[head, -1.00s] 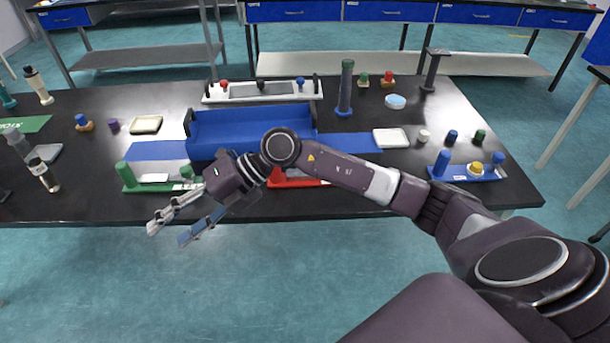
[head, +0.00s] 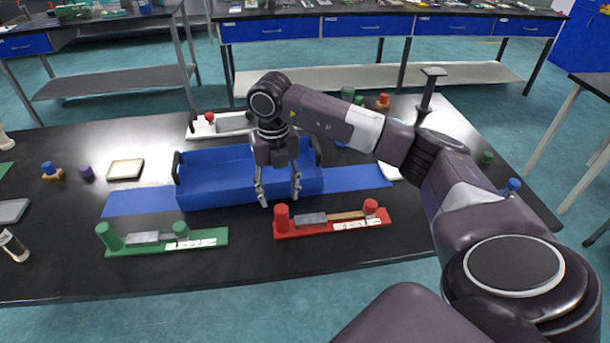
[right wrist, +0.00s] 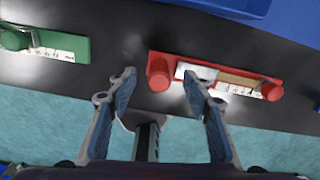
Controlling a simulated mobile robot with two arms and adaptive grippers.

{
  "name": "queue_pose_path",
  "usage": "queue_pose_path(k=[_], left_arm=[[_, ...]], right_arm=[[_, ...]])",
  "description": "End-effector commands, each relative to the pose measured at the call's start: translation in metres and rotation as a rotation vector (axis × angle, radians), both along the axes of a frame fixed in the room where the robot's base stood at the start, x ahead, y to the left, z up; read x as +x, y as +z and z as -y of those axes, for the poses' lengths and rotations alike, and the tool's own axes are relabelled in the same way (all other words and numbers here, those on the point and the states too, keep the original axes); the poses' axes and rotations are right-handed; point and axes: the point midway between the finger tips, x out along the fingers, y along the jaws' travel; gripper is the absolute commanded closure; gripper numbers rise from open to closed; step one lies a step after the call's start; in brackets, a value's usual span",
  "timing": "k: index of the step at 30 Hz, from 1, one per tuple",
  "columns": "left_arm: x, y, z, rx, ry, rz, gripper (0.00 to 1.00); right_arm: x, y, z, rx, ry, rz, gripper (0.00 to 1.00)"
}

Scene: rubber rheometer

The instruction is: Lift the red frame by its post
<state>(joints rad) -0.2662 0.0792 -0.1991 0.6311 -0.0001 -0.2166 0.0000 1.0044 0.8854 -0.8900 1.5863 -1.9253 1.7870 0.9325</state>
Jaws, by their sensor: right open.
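The red frame (head: 335,226) lies on the black table near its front edge, with a taller red post (head: 281,217) at its left end and a shorter one (head: 371,206) at its right. A grey block and a wooden strip lie on it. It also shows in the right wrist view (right wrist: 222,92), its left post (right wrist: 158,75) ahead of and between the open fingertips. My right gripper (head: 280,203) points down with its fingers apart and empty, above the table by the taller post. It also shows in the right wrist view (right wrist: 160,78). My left gripper is not in view.
A blue open bin (head: 215,185) stands on a blue mat (head: 135,203) just behind the red frame. A green frame (head: 205,238) lies to the left. The black table's front edge is close. Bare table separates the two frames.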

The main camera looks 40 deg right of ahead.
Motion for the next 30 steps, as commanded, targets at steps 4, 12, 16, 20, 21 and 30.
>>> queue_pose_path(k=[4, 12, 16, 20, 21, 30], left_arm=[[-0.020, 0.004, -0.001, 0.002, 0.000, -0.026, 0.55], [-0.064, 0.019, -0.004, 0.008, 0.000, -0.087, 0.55], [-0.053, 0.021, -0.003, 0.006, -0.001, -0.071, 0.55], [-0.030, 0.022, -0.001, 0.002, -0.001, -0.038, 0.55], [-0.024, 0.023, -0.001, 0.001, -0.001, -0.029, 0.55], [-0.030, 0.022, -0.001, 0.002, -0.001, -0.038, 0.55]], right_arm=[[-0.002, -0.017, 0.000, 0.000, 0.000, -0.005, 0.54], [-0.006, -0.053, -0.007, 0.002, 0.002, -0.006, 0.54], [-0.005, -0.068, -0.006, 0.002, 0.002, -0.003, 0.54], [-0.004, -0.073, -0.006, 0.003, 0.002, -0.001, 0.54], [-0.004, -0.073, -0.006, 0.002, 0.002, 0.000, 0.54], [-0.004, -0.072, -0.006, 0.002, 0.002, 0.000, 0.75]])
